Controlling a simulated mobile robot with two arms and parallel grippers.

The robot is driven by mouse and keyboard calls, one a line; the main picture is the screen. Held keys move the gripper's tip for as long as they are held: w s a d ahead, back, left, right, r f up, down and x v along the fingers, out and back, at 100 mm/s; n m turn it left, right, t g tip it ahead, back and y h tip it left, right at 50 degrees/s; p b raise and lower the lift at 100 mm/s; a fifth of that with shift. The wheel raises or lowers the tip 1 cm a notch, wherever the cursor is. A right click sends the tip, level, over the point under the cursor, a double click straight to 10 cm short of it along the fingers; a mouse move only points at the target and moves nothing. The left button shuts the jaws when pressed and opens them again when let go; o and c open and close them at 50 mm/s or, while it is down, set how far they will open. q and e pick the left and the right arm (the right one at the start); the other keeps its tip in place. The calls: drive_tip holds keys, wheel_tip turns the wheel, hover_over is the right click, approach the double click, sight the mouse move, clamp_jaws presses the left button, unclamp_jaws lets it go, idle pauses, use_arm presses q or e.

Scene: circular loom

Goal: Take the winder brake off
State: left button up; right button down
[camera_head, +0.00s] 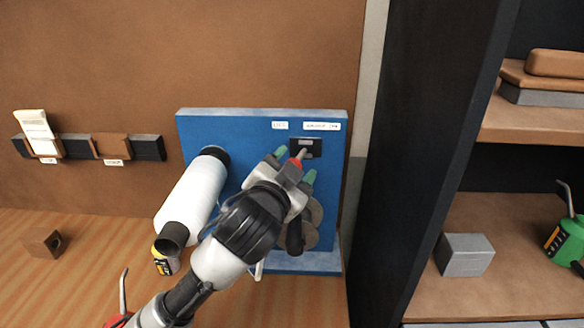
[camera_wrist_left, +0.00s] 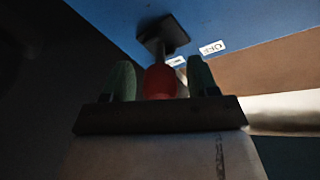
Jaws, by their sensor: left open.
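The blue panel (camera_head: 240,127) stands on the bench and carries a black plate (camera_head: 313,146) with a short lever ending in a red knob (camera_head: 296,163), which I take for the winder brake. In the left wrist view the red knob (camera_wrist_left: 160,81) sits between the two green fingertips, and the lever's dark base (camera_wrist_left: 163,35) is on the blue face behind it. A small label (camera_wrist_left: 212,48) there seems to read OFF. My left gripper (camera_head: 295,164) is open, its fingers on either side of the knob; contact cannot be told. My right gripper is not in view.
A white roll (camera_head: 193,198) juts from the panel left of my arm, with a yellow-black can (camera_head: 165,258) below it. Grey discs (camera_head: 313,212) are partly hidden behind my gripper. A dark cabinet wall (camera_head: 420,130) stands close on the right. The bench at front right is clear.

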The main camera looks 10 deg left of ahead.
use_arm(q)
drive_tip(key=shift+s, duration=0.1)
drive_tip(key=p+v, duration=0.2)
drive_tip(key=v, duration=0.8)
drive_tip(key=shift+s, duration=0.3)
drive_tip(key=shift+a, duration=0.1)
